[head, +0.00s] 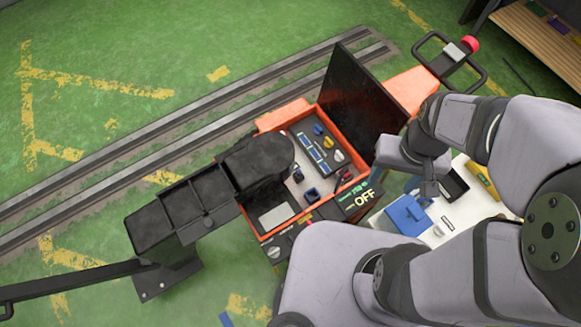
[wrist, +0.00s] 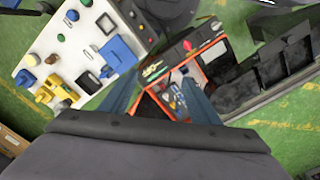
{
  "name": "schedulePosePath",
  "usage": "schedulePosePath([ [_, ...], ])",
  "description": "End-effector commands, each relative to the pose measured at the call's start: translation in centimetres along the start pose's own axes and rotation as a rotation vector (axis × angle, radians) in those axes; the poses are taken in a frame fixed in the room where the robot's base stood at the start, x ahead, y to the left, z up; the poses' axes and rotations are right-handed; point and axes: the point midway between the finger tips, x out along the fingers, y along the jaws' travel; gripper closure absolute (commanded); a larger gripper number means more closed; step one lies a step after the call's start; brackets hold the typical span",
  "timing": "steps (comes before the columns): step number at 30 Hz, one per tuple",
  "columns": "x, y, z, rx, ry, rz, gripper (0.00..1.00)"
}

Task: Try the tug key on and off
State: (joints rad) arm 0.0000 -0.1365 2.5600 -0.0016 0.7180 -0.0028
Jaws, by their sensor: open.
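The tug (head: 288,113) is an orange machine beside the rails with its black lid (head: 352,95) raised. Its open bay holds small blue, yellow and silver parts. A black front panel (head: 352,200) carries a label reading OFF. A round light knob (head: 273,252) sits at the panel's left end; I cannot tell whether it is the key switch. I cannot pick out the key for certain. My gripper (head: 428,188) is over the gap between the tug and a white worktop.
The white worktop (wrist: 35,60) holds a blue box (wrist: 117,53), a yellow item (wrist: 55,90) and several small parts. Rails (head: 130,155) cross the green floor behind. A red-topped handle (head: 468,45) stands at the far right.

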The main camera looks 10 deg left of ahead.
Motion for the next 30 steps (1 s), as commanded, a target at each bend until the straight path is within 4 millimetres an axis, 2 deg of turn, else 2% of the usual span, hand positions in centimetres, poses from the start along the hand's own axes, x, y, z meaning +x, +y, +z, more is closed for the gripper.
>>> schedulePosePath([
  [1,0.0,0.0,0.0,0.0,0.0,0.0,0.44],
  [2,0.0,0.0,0.0,0.0,0.0,0.0,0.49],
  [3,0.0,0.0,0.0,0.0,0.0,0.0,0.58],
  [5,0.3,-0.3,-0.1,0.002,-0.001,-0.003,0.7],
  [8,1.4,-1.3,-0.3,0.012,-0.004,-0.017,0.7],
  [11,3.6,-3.6,-0.8,0.039,-0.011,-0.044,0.7],
  [16,9.7,-10.1,-1.0,0.137,-0.04,-0.103,0.7],
  [20,15.6,-15.8,0.3,0.254,-0.075,-0.127,0.7],
  [24,22.3,-20.8,2.9,0.393,-0.101,-0.117,0.7],
  [27,27.1,-23.4,5.4,0.494,-0.105,-0.091,0.7],
  [30,31.5,-25.0,7.8,0.587,-0.09,-0.061,0.7],
])
